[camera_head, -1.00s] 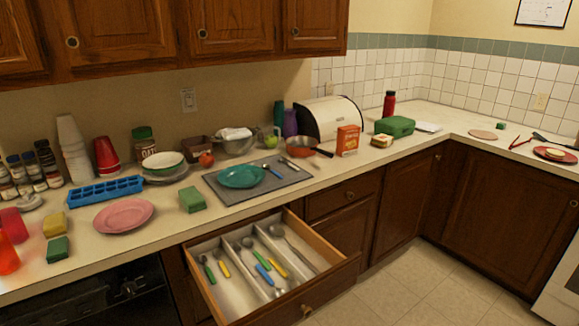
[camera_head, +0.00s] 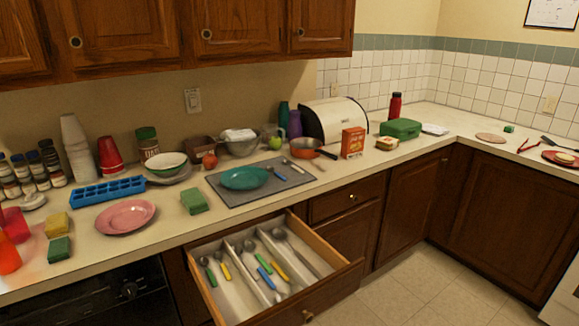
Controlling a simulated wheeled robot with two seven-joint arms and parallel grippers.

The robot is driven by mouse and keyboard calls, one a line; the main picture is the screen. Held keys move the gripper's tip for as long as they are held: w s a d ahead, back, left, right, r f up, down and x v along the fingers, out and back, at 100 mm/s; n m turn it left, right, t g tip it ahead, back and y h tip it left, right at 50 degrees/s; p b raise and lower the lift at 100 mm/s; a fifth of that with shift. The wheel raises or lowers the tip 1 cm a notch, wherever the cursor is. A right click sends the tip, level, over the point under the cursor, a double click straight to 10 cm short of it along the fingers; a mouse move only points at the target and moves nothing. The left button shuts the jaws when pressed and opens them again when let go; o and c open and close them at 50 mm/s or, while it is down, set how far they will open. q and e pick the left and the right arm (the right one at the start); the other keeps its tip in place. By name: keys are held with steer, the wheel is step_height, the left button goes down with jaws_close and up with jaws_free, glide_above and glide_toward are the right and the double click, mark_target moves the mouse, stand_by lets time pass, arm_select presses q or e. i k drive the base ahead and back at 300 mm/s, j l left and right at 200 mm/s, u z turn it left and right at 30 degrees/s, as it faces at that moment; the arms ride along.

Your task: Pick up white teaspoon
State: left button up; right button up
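A small pale utensil (camera_head: 293,166), which looks like a white or silvery teaspoon, lies on the grey mat (camera_head: 232,198) right of the teal plate (camera_head: 244,178). A blue-handled spoon (camera_head: 275,173) lies between it and the plate. The open drawer (camera_head: 342,272) below holds several spoons with green, yellow and blue handles. A plain grey-white spoon (camera_head: 297,252) lies in its right compartment. I cannot tell for certain which pale spoon is the white teaspoon. Neither of my grippers shows in the head view.
The open drawer juts out from the counter front. A pan (camera_head: 304,147) and an orange box (camera_head: 353,142) stand right of the mat. A green sponge (camera_head: 194,201) and pink plate (camera_head: 125,217) lie to the left. The counter's front edge right of the mat is clear.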

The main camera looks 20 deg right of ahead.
mark_target(287, 162)
steer(key=i+l+u, duration=0.3)
steer(key=l+u, duration=0.15)
steer(key=l, duration=0.45)
steer(key=i+l+u, duration=0.15)
steer(key=l+u, duration=0.3)
steer(key=l, duration=0.45)
steer(key=l+u, duration=0.5)
steer(key=l, duration=0.45)
